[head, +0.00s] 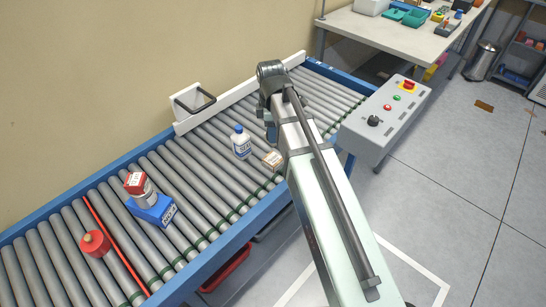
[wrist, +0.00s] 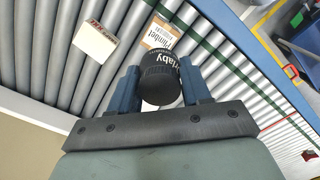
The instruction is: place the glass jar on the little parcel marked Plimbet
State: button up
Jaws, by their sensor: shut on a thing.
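My gripper (wrist: 159,85) is shut on a jar with a black lid (wrist: 158,87). A small brown parcel with a white label (head: 272,159), which looks like the same one, lies left of my arm in the head view. The arm hides the held jar there.
A white box with dark red lettering (wrist: 97,42) lies left of the parcel. A white bottle with a blue cap (head: 241,144) stands close by. Farther left are a blue box (head: 153,211) bearing stacked items, and a red container (head: 95,243). A control box (head: 384,120) adjoins the conveyor.

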aim_at(273, 159)
jog(key=shift+f, duration=4.95)
jog(key=shift+f, duration=0.1)
jog(key=o, duration=1.1)
jog(key=shift+a+r, duration=0.15)
jog(key=shift+r, duration=5.95)
